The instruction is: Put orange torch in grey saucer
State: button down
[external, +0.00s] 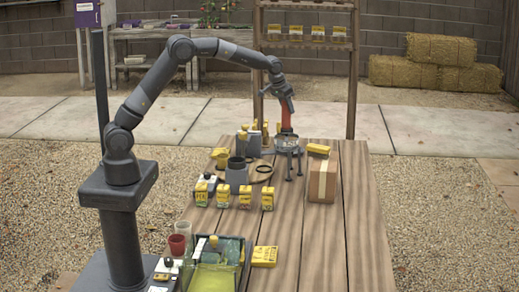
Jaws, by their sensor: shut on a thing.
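My gripper (286,98) is above the far part of the wooden table, pointing down.
Right of the saucer are a cardboard box (324,180) and a yellow pack (318,149). Several yellow packets (223,195), a grey pot (237,174) and a dark ring (264,169) are to the left. The table's near right is clear.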

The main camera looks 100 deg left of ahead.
aim_at(287, 119)
jog(key=shift+f, duration=3.35)
jog(key=c, duration=0.9)
grip_release()
jog(key=shift+r, duration=0.3)
jog(key=v, duration=1.2)
jog(key=shift+r, duration=0.3)
